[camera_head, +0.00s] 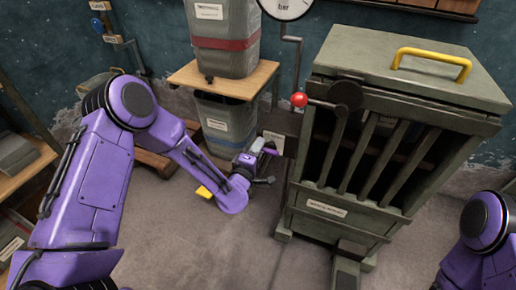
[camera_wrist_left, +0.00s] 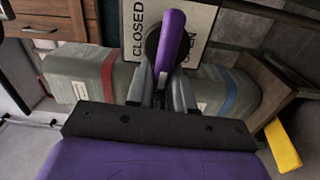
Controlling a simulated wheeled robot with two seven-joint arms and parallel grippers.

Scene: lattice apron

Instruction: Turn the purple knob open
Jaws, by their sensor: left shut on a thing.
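The purple knob (camera_wrist_left: 171,38) is a long rounded lever on a dark round hub, in front of a white plate (camera_wrist_left: 201,22) lettered CLOSED and OPEN. In the left wrist view, the lever lies between the two words. My left gripper (camera_wrist_left: 163,84) has its grey fingers closed around the lever's near part. In the head view, my left gripper (camera_head: 257,160) is at the knob (camera_head: 270,151), left of the green machine, and the white plate (camera_head: 274,140) shows just behind. The fingers' exact contact is partly hidden. My right gripper is out of view; only part of that arm shows.
A green slatted machine (camera_head: 330,222) with a yellow handle (camera_head: 431,62) and a red-ball lever (camera_head: 299,100) stands right of the knob. A wooden shelf (camera_head: 187,75) with bins stands behind. The floor (camera_head: 170,250) in front is clear.

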